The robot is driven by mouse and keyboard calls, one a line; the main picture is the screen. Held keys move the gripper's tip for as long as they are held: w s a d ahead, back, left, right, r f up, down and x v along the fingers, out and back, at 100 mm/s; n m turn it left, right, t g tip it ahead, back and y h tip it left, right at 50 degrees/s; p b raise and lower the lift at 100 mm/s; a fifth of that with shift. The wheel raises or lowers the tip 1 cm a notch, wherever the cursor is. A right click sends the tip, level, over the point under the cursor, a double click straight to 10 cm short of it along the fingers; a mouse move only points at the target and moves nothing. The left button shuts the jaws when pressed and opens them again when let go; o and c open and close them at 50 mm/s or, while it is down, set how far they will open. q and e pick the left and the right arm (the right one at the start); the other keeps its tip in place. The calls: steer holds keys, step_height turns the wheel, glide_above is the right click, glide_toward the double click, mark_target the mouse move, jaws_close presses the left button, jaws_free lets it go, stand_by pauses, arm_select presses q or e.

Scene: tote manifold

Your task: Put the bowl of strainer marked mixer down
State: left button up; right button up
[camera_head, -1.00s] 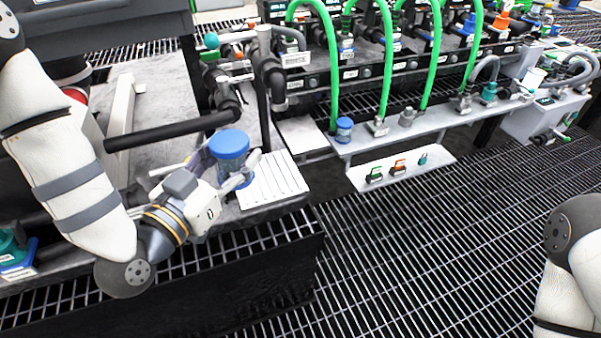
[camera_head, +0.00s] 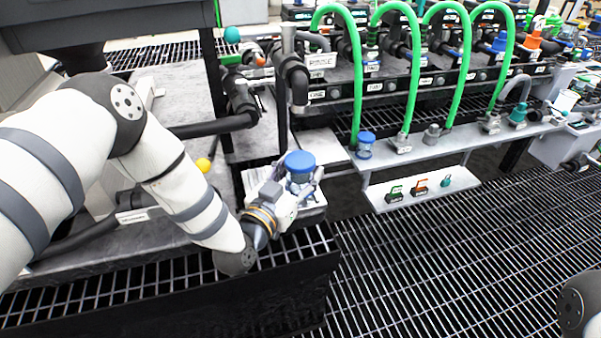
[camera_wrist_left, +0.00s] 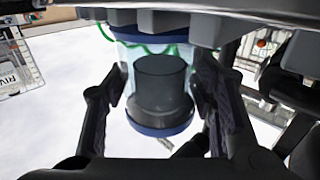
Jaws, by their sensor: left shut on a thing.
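The bowl (camera_head: 299,178) is a small clear cup with a blue cap, held upright at the end of my left arm in the head view. My left gripper (camera_head: 301,187) is shut around its sides. In the left wrist view the bowl (camera_wrist_left: 124,80) sits between the two fingers; it has a blue rim and a dark cylinder inside. In the head view it is above or in front of the pale ribbed plate (camera_head: 258,178); I cannot tell whether it touches. No mixer label is readable. My right gripper is out of view.
A low white shelf (camera_head: 450,184) holds small coloured fittings. Black pipes (camera_head: 215,124) run left of the bowl. Open floor grating (camera_head: 440,260) lies in front.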

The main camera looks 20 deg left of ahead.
arm_select(q)
steer(key=shift+r, duration=0.15)
steer(key=shift+f, duration=0.2)
steer(key=o, duration=1.2)
